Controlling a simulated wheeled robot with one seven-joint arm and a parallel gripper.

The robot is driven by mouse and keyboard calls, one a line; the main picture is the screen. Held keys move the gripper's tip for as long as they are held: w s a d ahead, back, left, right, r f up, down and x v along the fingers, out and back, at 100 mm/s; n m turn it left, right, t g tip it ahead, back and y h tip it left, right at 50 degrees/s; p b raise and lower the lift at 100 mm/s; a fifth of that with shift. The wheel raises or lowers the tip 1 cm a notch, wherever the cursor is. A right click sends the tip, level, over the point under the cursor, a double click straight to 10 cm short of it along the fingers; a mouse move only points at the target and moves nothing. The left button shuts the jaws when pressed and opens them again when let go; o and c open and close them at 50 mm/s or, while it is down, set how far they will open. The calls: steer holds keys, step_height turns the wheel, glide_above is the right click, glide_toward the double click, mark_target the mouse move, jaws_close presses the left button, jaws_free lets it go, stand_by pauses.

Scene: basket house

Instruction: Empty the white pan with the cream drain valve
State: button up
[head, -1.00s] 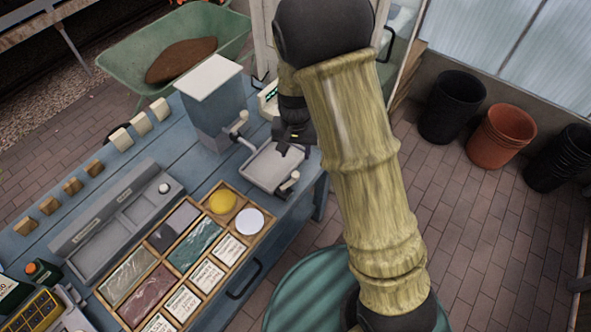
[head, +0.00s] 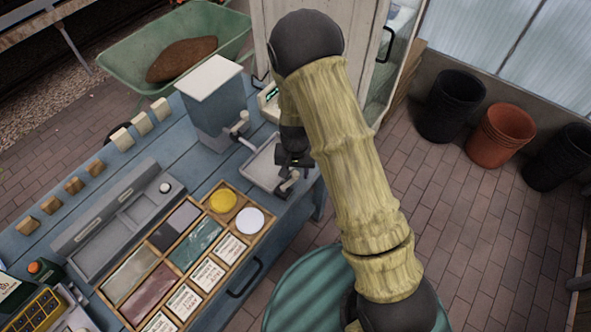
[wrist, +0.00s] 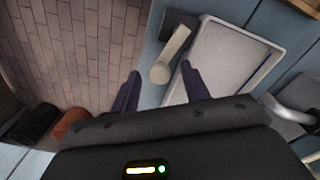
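The white pan (head: 258,170) sits at the right end of the blue bench and looks empty from here, with its near corner partly hidden by my gripper. In the wrist view its pale floor and rim (wrist: 228,60) fill the upper right. The cream drain valve (head: 288,184) is at the pan's near right side. In the wrist view the valve (wrist: 172,52) has a lever with a round end. My gripper (head: 293,163) is just above the valve. In the wrist view its two dark fingers (wrist: 159,72) are apart, one on each side of the valve's round end, and hold nothing.
A grey box with a white lid (head: 208,78) and a tap (head: 238,128) stands left of the pan. A wooden compartment tray (head: 190,250) lies in front. A green ribbed round top (head: 305,290) is below my arm. Pots (head: 498,135) stand on the floor at right.

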mark_target(293, 173)
steer(key=c, duration=0.9)
steer(key=shift+w+a+n+b, duration=0.15)
steer(key=shift+w+a+n, duration=0.1)
steer(key=shift+n, duration=0.55)
steer(key=shift+w+a+n+b, duration=0.15)
steer(key=shift+w+a+n, duration=0.1)
steer(key=shift+n, duration=0.55)
steer(key=shift+c, duration=0.2)
steer(key=o, duration=1)
steer(key=shift+r, duration=0.15)
step_height(293, 173, up, 17)
steer(key=b, duration=0.1)
steer(key=shift+b, duration=0.35)
steer(key=shift+d+r, duration=0.1)
